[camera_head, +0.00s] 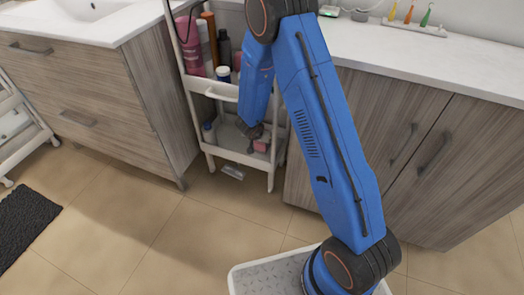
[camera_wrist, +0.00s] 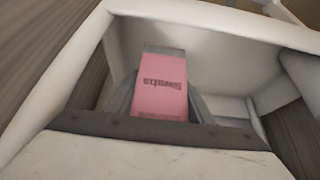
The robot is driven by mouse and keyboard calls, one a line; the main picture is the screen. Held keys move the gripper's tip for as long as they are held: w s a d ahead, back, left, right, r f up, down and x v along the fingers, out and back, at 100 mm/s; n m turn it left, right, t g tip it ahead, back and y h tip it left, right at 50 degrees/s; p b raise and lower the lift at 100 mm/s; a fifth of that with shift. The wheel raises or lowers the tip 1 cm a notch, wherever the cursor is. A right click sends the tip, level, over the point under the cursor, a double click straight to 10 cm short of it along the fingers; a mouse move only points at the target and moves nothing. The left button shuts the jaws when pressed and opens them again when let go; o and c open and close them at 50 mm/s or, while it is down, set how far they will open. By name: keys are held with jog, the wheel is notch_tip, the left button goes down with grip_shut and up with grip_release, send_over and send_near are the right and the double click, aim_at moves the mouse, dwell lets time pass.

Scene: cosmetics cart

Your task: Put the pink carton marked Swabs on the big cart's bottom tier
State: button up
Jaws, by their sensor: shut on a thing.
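The pink carton marked Swabs (camera_wrist: 160,88) is held between the grey fingers of my gripper (camera_wrist: 161,103); its lettering appears upside down in the wrist view. In the head view, the carton (camera_head: 261,146) shows as a small pink patch at the lower tier of the white cart (camera_head: 236,153), beside my gripper (camera_head: 250,131). White tier walls surround the carton in the wrist view. Whether its underside touches the tier floor is hidden.
Several bottles, including a pink one (camera_head: 190,45), stand higher on the cart. Wooden cabinets (camera_head: 160,95) flank it closely. Another white cart (camera_head: 18,120) is at the far left.

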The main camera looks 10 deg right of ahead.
aim_at(259, 147)
notch_tip(259, 147, down, 6)
jog(key=shift+r, duration=0.15)
jog(key=shift+w+d+f, duration=0.1)
jog(key=shift+f, duration=0.15)
jog(key=shift+f, duration=0.15)
jog(key=o, duration=1)
jog(key=shift+o, duration=0.2)
jog(key=v, duration=1.2)
jog(key=shift+r, duration=0.2)
